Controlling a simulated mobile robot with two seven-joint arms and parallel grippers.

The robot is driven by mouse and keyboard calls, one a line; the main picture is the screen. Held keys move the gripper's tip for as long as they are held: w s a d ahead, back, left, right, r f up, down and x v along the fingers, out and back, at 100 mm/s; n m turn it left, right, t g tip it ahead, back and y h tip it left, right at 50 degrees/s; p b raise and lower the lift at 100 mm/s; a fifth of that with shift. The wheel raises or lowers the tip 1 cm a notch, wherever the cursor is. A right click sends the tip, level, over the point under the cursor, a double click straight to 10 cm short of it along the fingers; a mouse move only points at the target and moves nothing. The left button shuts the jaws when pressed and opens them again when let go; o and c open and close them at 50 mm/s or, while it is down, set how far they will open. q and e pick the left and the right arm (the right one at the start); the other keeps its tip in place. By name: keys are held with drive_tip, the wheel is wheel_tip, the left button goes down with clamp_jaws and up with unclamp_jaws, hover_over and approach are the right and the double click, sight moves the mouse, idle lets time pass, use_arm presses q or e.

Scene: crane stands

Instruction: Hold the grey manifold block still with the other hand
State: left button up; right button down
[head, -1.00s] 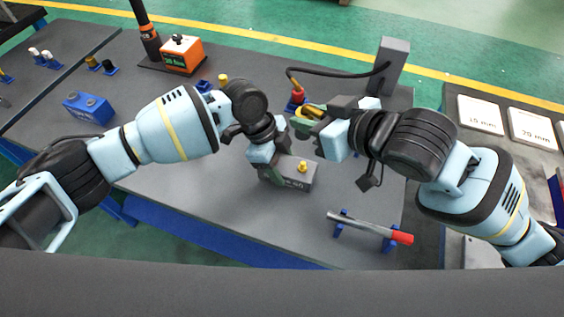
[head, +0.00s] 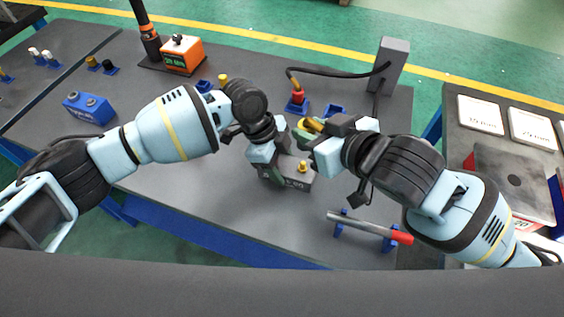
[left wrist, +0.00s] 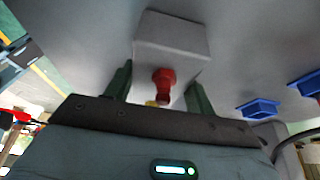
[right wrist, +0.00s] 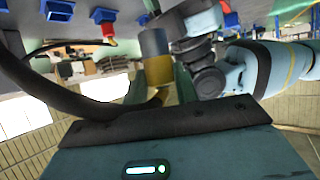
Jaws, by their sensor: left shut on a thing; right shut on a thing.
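The grey manifold block (head: 298,182) sits on the dark table in the middle of the head view, with a yellow fitting (head: 303,167) on top. My left gripper (head: 268,165) is shut on the block from its left end. In the left wrist view the block (left wrist: 172,38) is between the green fingers (left wrist: 160,85), with a red fitting (left wrist: 163,84) on it. My right gripper (head: 310,138) is shut on a yellow coupling with a grey end (right wrist: 156,62), above and behind the block. It looks apart from the block.
A red-tipped hose end (head: 297,97) stands in a blue holder behind. A grey post (head: 391,66) carries black hoses. A grey rod with a red end (head: 368,227) lies on blue supports in front. An orange box (head: 183,57) and a blue block (head: 89,107) are at left.

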drive_tip(key=shift+f, duration=2.65)
drive_tip(key=shift+f, duration=1.5)
drive_tip(key=c, duration=1)
unclamp_jaws()
drive_tip(key=shift+v, duration=2.5)
drive_tip(key=shift+r, duration=0.1)
wheel_tip(320, 180, up, 10)
drive_tip(key=shift+f, duration=0.1)
